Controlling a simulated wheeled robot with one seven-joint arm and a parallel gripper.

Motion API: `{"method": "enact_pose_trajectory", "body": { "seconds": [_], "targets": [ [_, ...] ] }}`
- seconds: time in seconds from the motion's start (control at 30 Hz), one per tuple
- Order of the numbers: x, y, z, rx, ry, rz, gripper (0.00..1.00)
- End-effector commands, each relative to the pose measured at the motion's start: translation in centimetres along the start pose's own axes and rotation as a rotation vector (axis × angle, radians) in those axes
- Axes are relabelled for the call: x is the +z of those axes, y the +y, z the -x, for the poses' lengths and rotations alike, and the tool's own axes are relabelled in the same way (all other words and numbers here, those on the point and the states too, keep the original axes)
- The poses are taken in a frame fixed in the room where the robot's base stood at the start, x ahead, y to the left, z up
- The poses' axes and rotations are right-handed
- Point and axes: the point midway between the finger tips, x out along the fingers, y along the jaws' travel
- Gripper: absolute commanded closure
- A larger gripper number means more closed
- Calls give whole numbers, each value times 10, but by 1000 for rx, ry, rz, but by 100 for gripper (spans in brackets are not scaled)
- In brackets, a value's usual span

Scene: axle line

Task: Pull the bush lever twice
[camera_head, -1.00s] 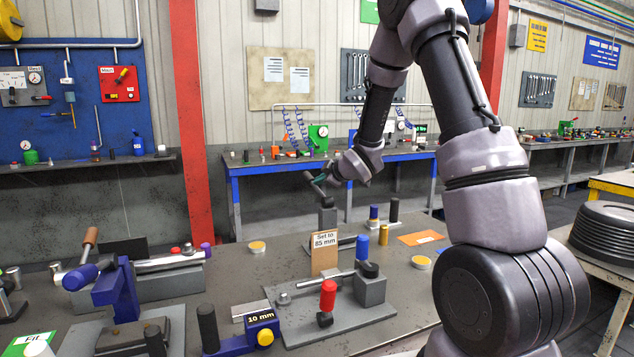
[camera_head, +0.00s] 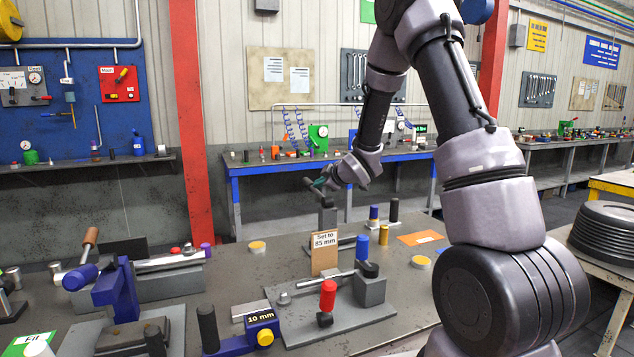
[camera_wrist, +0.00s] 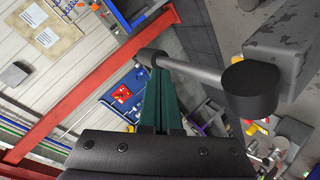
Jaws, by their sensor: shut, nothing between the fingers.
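A dark lever, seemingly the bush lever, has a round knob (camera_head: 308,182) and stands on a dark post (camera_head: 327,216) at the back of the bench, beyond the "Set to 85 mm" sign. In the wrist view its grey rod (camera_wrist: 190,69) runs from the knob to a black cylindrical hub (camera_wrist: 250,88). My gripper (camera_head: 319,184) is at the lever's upper end, its green fingers (camera_wrist: 158,82) shut and empty. The fingertips lie right beside the rod near the knob; I cannot tell whether they touch it.
The "Set to 85 mm" sign (camera_head: 324,254) stands in front of the lever. Nearer are a fixture with a red-handled lever (camera_head: 328,295) and a blue "10 mm" block (camera_head: 262,326). A blue press (camera_head: 118,291) is at left.

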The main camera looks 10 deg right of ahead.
Motion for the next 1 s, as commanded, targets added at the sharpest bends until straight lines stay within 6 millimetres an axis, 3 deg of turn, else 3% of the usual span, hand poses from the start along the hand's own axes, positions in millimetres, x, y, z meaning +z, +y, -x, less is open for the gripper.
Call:
{"method": "enact_pose_trajectory", "body": {
  "seconds": [1.0],
  "targets": [
    [6,-7,-9,-1,0,0,100]
  ]
}}
